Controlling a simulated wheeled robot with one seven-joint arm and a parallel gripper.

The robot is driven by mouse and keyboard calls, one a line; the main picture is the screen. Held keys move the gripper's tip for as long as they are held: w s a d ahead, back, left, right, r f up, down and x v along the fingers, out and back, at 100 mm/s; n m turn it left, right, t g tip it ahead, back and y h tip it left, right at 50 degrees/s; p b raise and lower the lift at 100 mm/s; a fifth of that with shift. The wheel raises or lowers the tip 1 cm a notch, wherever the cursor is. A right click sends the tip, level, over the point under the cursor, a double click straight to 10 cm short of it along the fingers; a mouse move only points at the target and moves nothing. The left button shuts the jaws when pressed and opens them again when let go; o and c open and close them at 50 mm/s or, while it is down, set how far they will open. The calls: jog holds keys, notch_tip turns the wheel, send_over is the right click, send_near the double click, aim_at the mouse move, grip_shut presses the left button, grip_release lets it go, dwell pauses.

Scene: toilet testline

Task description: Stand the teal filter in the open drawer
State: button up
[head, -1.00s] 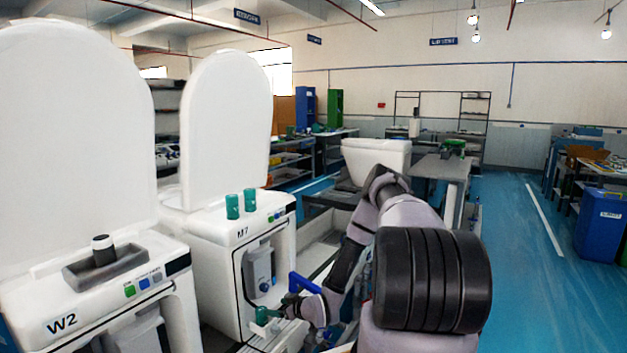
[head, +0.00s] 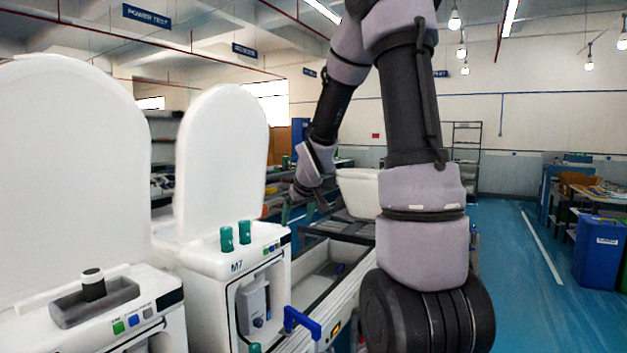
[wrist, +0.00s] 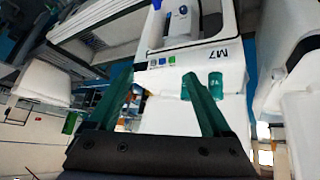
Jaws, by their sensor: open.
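Two teal filters stand side by side on top of the white M7 unit, one on the left (head: 227,238) and one on the right (head: 245,231). In the wrist view they show beyond the fingers, the nearer-left one (wrist: 185,88) partly behind a finger, the other (wrist: 215,86) clear. A third teal piece (head: 255,348) shows at the bottom edge of the head view, in front of M7; its lower part and whatever holds it are cut off. My gripper (wrist: 160,75) is open and empty, raised right of M7. The open drawer's inside cannot be made out.
A blue handle (head: 301,322) juts out at M7's lower right. The W2 unit with a grey tray (head: 94,300) stands to the left.

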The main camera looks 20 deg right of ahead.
jog(key=s+a+r+m, duration=0.1)
jog(key=s+a+r, duration=0.1)
jog(key=s+r, duration=0.3)
jog(key=s+a+r+m+y, duration=0.1)
jog(key=s+r, duration=0.4)
jog(key=s, duration=0.8)
jog(key=s+a+r+m+y, duration=0.1)
jog(key=s+a+r+m, duration=0.2)
jog(key=s, duration=0.6)
notch_tip(320, 180, up, 2)
jog(key=shift+a+r, duration=0.1)
jog(key=shift+a, duration=0.3)
